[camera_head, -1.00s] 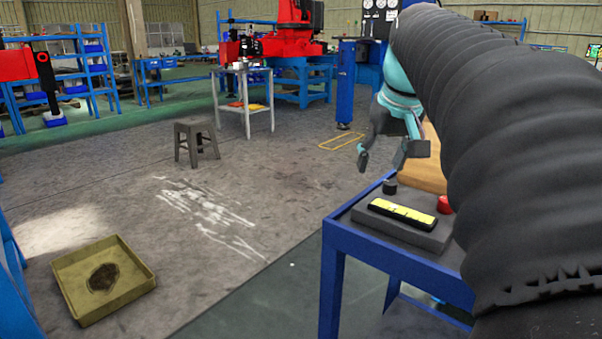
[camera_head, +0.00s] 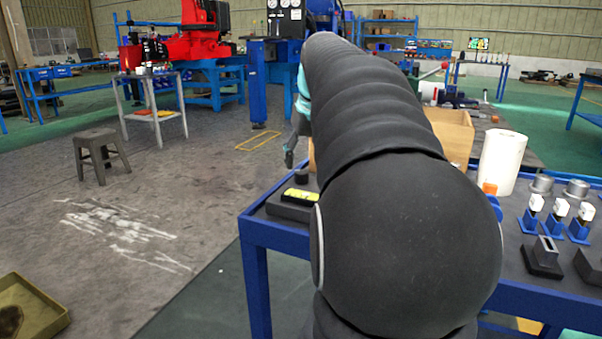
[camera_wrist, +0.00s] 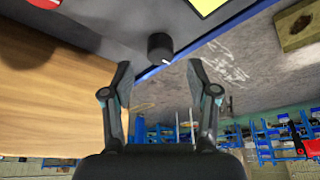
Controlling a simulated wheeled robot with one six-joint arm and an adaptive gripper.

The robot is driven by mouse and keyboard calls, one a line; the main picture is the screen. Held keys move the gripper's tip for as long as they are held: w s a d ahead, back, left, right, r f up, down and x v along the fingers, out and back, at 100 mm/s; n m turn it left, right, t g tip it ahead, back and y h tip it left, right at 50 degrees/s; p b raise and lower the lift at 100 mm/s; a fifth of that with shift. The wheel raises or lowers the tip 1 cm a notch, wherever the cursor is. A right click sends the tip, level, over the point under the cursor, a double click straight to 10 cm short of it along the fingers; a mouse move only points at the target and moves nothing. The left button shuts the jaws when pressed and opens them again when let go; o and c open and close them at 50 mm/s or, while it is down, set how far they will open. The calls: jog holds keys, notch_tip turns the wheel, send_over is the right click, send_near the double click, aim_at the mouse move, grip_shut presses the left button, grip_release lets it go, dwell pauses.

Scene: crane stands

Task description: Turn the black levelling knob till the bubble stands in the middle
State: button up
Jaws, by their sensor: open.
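The black levelling knob (camera_head: 302,176) stands at the far corner of a dark grey block (camera_head: 284,208), behind a yellow-faced level (camera_head: 300,195). In the wrist view the black knob (camera_wrist: 160,46) lies just beyond the fingertips, in line with the gap. My gripper (camera_wrist: 158,72) is open and empty, with one finger on each side and no contact visible. The level's yellow face (camera_wrist: 202,4) is cut off at the top edge, and its bubble cannot be made out. In the head view my arm hides part of the block and most of the gripper.
A red knob (camera_wrist: 45,3) is at the wrist view's top left. A tan box (camera_head: 455,138) stands beyond my arm. A white roll (camera_head: 501,162) and small fixtures stand on the blue-framed table (camera_head: 285,238) at right. Open floor lies left of the table.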

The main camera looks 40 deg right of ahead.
aim_at(302, 172)
jog(key=shift+x, duration=1.95)
grip_shut()
